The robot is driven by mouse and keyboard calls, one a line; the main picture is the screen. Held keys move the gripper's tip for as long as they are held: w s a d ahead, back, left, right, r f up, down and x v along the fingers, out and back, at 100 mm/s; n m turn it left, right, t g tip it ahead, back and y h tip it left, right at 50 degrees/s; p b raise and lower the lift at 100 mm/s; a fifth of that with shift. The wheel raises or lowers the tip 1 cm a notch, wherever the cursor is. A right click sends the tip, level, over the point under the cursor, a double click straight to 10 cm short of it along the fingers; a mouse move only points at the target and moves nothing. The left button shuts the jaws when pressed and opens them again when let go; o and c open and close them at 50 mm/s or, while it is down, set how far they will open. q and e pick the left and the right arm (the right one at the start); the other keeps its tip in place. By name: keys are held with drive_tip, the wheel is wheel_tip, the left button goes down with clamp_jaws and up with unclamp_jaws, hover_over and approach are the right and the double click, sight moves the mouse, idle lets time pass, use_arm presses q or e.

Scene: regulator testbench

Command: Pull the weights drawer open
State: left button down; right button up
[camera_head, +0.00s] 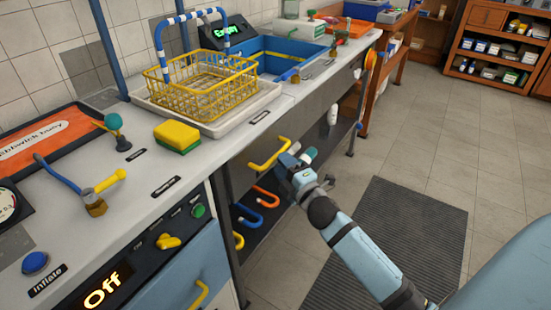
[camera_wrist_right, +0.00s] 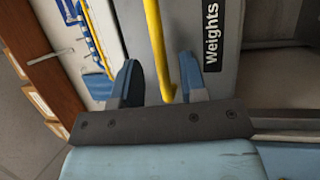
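The weights drawer's yellow bar handle (camera_head: 262,161) sticks out below the counter edge in the head view. In the right wrist view the handle (camera_wrist_right: 157,50) runs between the two blue fingers, with the black "Weights" label (camera_wrist_right: 211,38) to its right on the grey drawer front (camera_wrist_right: 238,30). The drawer looks shut. My right gripper (camera_head: 291,162) is at the handle. In the right wrist view the gripper (camera_wrist_right: 160,75) is open, with a gap between the handle and the left finger; I cannot tell whether the right finger touches it. My left gripper is not in view.
A yellow wire basket (camera_head: 205,85) with a blue-and-white handle stands in a tray on the counter. A sponge (camera_head: 177,136) lies nearby. Below the drawer, orange and blue hooked handles (camera_head: 262,197) stick out. The floor around the dark mat (camera_head: 400,240) is clear.

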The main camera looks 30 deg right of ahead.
drive_tip(key=shift+w+r, duration=0.2)
drive_tip(key=shift+w, duration=0.75)
drive_tip(key=shift+w+r, duration=0.15)
drive_tip(key=shift+w, duration=0.8)
clamp_jaws()
